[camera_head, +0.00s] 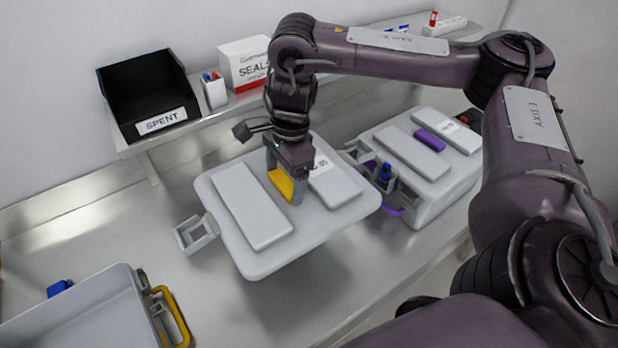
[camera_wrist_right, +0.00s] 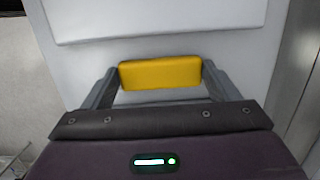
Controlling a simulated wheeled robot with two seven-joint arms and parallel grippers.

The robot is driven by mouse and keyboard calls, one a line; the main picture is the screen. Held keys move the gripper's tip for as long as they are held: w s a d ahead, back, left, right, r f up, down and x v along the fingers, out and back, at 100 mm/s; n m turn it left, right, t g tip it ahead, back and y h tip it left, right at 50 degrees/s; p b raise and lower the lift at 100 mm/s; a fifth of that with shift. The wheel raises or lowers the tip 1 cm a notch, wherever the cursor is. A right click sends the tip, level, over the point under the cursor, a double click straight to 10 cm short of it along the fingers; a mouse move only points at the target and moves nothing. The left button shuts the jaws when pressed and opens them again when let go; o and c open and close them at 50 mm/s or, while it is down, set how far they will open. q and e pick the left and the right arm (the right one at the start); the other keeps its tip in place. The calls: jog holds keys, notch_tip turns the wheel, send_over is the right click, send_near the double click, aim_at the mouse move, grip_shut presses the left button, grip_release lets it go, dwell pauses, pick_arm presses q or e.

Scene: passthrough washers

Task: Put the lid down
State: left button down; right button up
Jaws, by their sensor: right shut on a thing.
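A light grey lid (camera_head: 253,262) with two raised panels and a yellow handle (camera_head: 281,184) is in the middle of the head view. My right gripper (camera_head: 284,188) is shut on the yellow handle. In the right wrist view both fingers of the right gripper (camera_wrist_right: 160,80) stand at the ends of the yellow handle (camera_wrist_right: 160,74), with the lid (camera_wrist_right: 75,80) behind it. The lid appears raised above the metal bench (camera_head: 165,290). An open grey case (camera_head: 75,310) with a yellow latch handle is at lower left. My left gripper is not in view.
A closed grey case (camera_head: 440,180) with a purple handle stands right of the lid, close to its edge. A shelf behind holds a black SPENT bin (camera_head: 150,90), a pen cup (camera_head: 214,90) and a SEALS box (camera_head: 245,62). Bare bench lies between the open case and the lid.

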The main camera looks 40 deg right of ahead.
jog(key=f+b, duration=0.1)
jog(key=f, duration=0.4)
jog(key=f+b, duration=0.2)
jog(key=f, duration=0.3)
jog(key=f+b, duration=0.1)
jog(key=f, duration=0.5)
jog(key=shift+w+f+b, duration=0.1)
jog(key=shift+w+b, duration=0.2)
jog(key=shift+w, duration=0.05)
notch_tip(320, 180, down, 3)
jog(key=shift+s+r+b, duration=0.15)
jog(key=shift+r+b, duration=0.05)
jog(key=shift+b, duration=0.25)
jog(key=shift+d+f, duration=0.1)
jog(key=shift+f, duration=0.45)
jog(key=o, duration=1.5)
jog(key=shift+f, duration=0.1)
jog(key=shift+c, duration=0.2)
